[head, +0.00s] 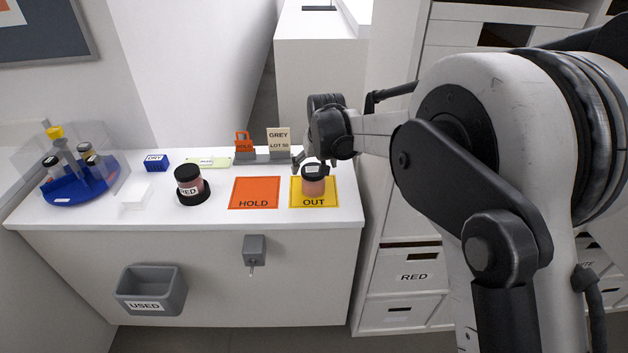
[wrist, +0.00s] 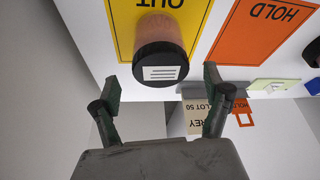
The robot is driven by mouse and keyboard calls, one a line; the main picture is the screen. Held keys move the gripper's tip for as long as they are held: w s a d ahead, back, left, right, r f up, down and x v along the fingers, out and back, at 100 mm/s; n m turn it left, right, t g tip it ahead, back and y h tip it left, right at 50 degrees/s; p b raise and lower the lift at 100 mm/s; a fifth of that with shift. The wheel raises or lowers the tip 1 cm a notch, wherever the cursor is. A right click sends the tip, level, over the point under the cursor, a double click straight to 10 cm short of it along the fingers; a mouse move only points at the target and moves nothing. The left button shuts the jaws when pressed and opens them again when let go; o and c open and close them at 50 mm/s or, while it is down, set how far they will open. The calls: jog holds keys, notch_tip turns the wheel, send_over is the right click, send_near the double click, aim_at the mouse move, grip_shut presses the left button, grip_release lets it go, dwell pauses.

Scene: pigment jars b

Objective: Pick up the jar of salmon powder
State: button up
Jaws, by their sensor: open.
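The jar of salmon powder (head: 313,184) stands upright on the yellow OUT mat (head: 333,199), with a black lid and salmon-pink body. In the wrist view the jar (wrist: 160,62) shows its black lid with a white lined label. My gripper (head: 305,160) is at the jar's upper back side in the head view. In the wrist view its open fingers (wrist: 160,88) lie to either side of the lid's near edge, with nothing between them gripped. Part of the jar's lid is close to the fingers in the head view, and contact cannot be told.
The orange HOLD mat (head: 254,190) lies bare to the left. A second dark-lidded jar (head: 188,182) labelled RED sits in a black ring. Behind stand a GREY LOT 50 card (head: 279,141) and an orange tag (head: 243,140). A blue rack (head: 78,184) is at far left.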

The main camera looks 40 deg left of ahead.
jog(key=shift+x, duration=2.85)
jog(key=shift+s, duration=0.1)
jog(key=c, duration=1.4)
jog(key=shift+r, duration=0.15)
